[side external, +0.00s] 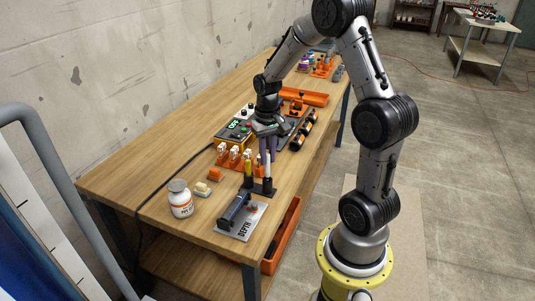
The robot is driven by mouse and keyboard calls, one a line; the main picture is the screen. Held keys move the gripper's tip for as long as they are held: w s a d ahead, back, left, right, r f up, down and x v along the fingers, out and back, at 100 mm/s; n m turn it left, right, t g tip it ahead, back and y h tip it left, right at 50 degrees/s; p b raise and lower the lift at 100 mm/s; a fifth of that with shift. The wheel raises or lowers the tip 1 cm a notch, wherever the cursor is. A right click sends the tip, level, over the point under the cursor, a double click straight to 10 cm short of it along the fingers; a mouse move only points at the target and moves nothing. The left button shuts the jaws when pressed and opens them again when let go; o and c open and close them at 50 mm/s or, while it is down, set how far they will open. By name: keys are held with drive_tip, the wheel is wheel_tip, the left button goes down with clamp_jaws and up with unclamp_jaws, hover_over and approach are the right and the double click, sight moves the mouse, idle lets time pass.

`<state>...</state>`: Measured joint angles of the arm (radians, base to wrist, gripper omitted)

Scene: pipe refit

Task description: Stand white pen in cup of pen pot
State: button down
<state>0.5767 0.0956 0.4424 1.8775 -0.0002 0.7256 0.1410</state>
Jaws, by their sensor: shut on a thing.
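The white pen (267,171) stands upright at the black pen pot (267,188), and its lower end meets the pot's right part. I cannot tell how deep it sits in a cup. My gripper (267,152) points down from above and is shut on the upper part of the white pen. A yellow pen (248,173) stands upright in the pot just to the left.
A grey DEPTH gauge plate (238,222) lies in front of the pot. A control box (236,129) and orange tray (303,96) are behind.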

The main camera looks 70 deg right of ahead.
sight(267, 175)
drive_tip(key=shift+f, duration=0.15)
drive_tip(key=shift+f, duration=0.95)
drive_tip(key=shift+f, duration=0.15)
drive_tip(key=shift+f, duration=0.65)
drive_tip(key=shift+f, duration=0.35)
idle(0.8)
drive_tip(key=c, duration=0.5)
unclamp_jaws()
drive_tip(key=shift+c, duration=0.2)
drive_tip(key=shift+r, duration=0.15)
